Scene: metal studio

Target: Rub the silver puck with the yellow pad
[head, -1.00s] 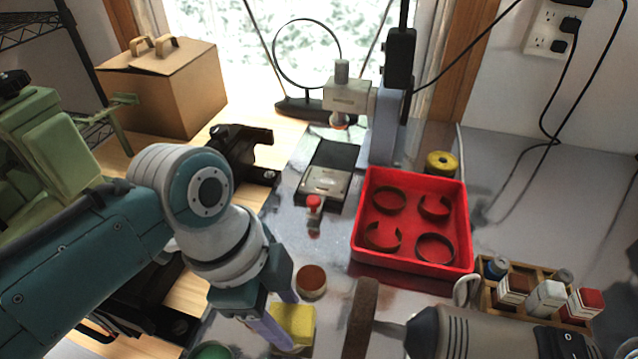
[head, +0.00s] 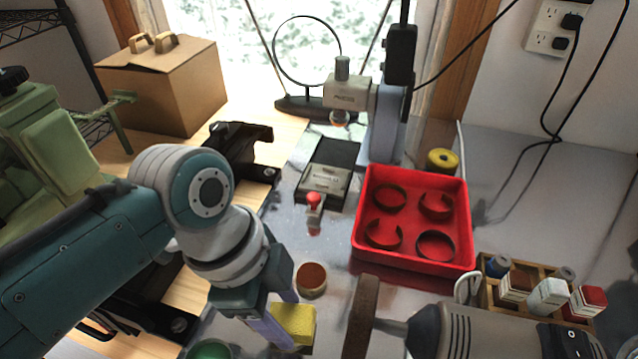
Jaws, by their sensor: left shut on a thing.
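My left gripper (head: 277,317) is shut on the yellow pad (head: 296,323), low over the grey bench at the bottom centre. The pad is a small block with a lighter lower part. Just behind it sits a small round puck-like piece (head: 311,280) with a brownish top and a paler side. It stands apart from the pad in the picture. No plainly silver puck shows, and I cannot tell whether this piece is it. My right gripper is out of view.
A red tray (head: 367,208) with several rings stands right of centre. A machine with a brown wheel (head: 361,318) is close at the pad's right. A green round tin (head: 210,350) is at the pad's left.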

